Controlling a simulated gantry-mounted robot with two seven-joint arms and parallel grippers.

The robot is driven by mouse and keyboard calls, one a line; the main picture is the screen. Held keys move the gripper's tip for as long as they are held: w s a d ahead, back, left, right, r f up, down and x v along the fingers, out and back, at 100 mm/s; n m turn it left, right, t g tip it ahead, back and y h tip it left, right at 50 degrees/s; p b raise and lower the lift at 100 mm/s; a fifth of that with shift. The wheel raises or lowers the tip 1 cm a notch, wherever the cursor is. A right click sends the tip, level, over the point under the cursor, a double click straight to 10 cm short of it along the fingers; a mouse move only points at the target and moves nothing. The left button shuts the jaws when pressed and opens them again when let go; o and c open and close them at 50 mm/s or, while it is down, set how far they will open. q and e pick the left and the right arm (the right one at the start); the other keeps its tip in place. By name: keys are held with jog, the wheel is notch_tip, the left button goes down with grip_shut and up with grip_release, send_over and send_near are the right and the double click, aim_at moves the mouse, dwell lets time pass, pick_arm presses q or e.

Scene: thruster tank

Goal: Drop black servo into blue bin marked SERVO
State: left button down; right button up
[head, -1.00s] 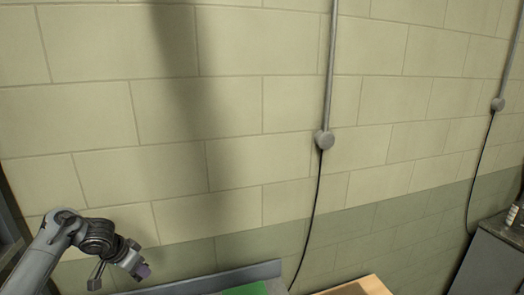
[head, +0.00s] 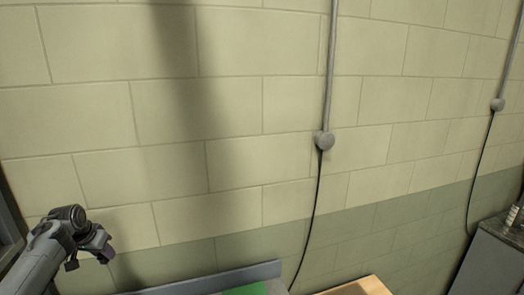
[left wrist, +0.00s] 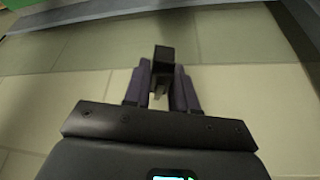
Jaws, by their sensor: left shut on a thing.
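My left gripper (head: 101,252) is at the lower left of the head view, in front of the block wall and left of the bench. In the left wrist view its two purple fingers (left wrist: 163,90) are shut on a small dark block, the black servo (left wrist: 163,57), which sticks out past the fingertips. In the head view I cannot make out the servo. No blue bin marked SERVO shows in either view. My right gripper is not in view.
A bench edge (head: 205,281) with a green mat (head: 247,289) and a wooden-edged item (head: 372,285) show at the bottom. A grey cabinet (head: 490,262) stands at the right. Conduits with cables run down the wall (head: 240,110). Open space lies before the wall.

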pick_arm(q)
jog(key=s+a+n+y, duration=0.1)
jog(key=s+a+n, duration=0.15)
jog(key=a, duration=0.45)
jog(key=s+a+f+n+g+y, duration=0.1)
jog(key=s+a+n, duration=0.25)
jog(key=s, duration=0.25)
jog(key=s+a+f+n+y, duration=0.2)
jog(key=s+n, duration=0.2)
jog(key=s, duration=0.2)
jog(key=s+d+f+m+h, duration=0.15)
jog(key=d+f, duration=0.25)
jog(key=d, duration=0.4)
jog(key=s+d+f+m, duration=0.1)
jog(key=d+f+m, duration=0.15)
jog(key=d, duration=0.45)
jog(key=s+d+f+m+h, duration=0.15)
jog(key=d+f, duration=0.25)
jog(key=d, duration=0.4)
jog(key=s+d+f+m+t, duration=0.1)
jog(key=s+d+f+m, duration=0.1)
jog(key=s+d, duration=0.55)
jog(key=s+d+f+m, duration=0.15)
jog(key=s+d, duration=0.25)
jog(key=d, duration=0.6)
notch_tip(320, 180, up, 6)
jog(key=p, duration=0.6)
jog(key=shift+m+h, duration=0.3)
jog(key=shift+h, duration=0.1)
